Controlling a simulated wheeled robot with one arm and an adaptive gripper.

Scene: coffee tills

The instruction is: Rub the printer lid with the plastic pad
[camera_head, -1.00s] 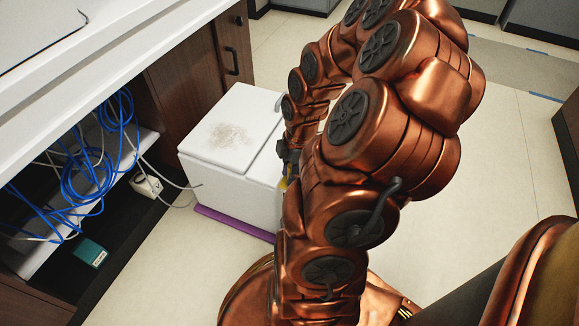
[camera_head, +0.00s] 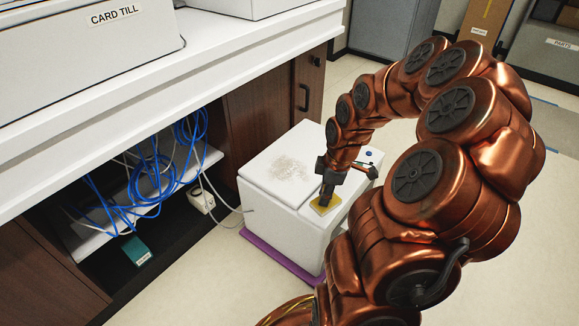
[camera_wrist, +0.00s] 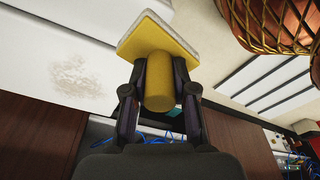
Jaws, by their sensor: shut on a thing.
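The white printer (camera_head: 275,212) stands on the floor beside the counter. A brownish smudge lies on its flat lid (camera_head: 262,168); the smudge also shows in the wrist view (camera_wrist: 80,78). My gripper (camera_head: 327,190) is shut on the yellow handle of the plastic pad (camera_head: 326,204). In the wrist view my gripper (camera_wrist: 160,85) has a finger on each side of the handle, and the pad (camera_wrist: 157,38) has a pale face turned away from the camera. The pad is over the printer's right part, right of the smudge. I cannot tell whether it touches.
A purple mat (camera_head: 280,259) lies under the printer. The counter (camera_head: 120,92) with the card till (camera_head: 80,50) is at the upper left. Blue cables (camera_head: 160,170) and a power strip (camera_head: 202,200) are on the left. The floor at lower left is clear.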

